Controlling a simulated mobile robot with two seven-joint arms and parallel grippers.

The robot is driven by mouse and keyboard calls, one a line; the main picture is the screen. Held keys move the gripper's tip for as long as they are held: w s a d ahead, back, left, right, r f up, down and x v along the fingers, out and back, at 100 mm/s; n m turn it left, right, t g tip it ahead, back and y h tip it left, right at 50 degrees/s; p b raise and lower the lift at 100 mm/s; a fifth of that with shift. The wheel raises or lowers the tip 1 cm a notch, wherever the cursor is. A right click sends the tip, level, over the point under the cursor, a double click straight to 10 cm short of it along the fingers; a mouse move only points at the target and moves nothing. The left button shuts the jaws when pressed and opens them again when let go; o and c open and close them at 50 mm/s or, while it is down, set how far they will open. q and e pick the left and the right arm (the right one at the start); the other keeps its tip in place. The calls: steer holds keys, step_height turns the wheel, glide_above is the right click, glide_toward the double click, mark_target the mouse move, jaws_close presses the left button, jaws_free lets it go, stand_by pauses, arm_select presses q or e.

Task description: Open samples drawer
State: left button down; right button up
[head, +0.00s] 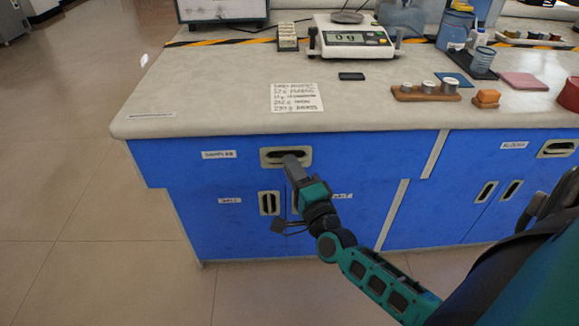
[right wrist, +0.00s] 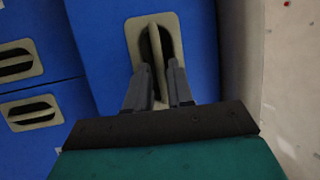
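The drawer labelled as samples (head: 219,154) is a blue front at the left of the bench, and it looks flush with the cabinet. Its handle (head: 272,156) is a pale plate with a dark recess, also in the right wrist view (right wrist: 136,38). My right gripper (head: 289,160) is at this handle, its tips covering the lower right of it. In the right wrist view its two fingers (right wrist: 159,68) stand apart at the recess, one on each side of the handle's middle. Contact cannot be told. My left gripper is not in view.
Two cabinet doors with upright handles (head: 269,203) lie below the drawer. Another drawer handle (head: 557,148) is at the right. The pale benchtop (head: 215,85) overhangs the drawer and bears a scale (head: 350,40) and a note (head: 296,97). The floor at left is clear.

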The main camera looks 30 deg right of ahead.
steer(key=shift+w+r, duration=0.1)
steer(key=shift+w, duration=0.65)
steer(key=shift+c, duration=0.4)
jaws_close()
stand_by(0.5)
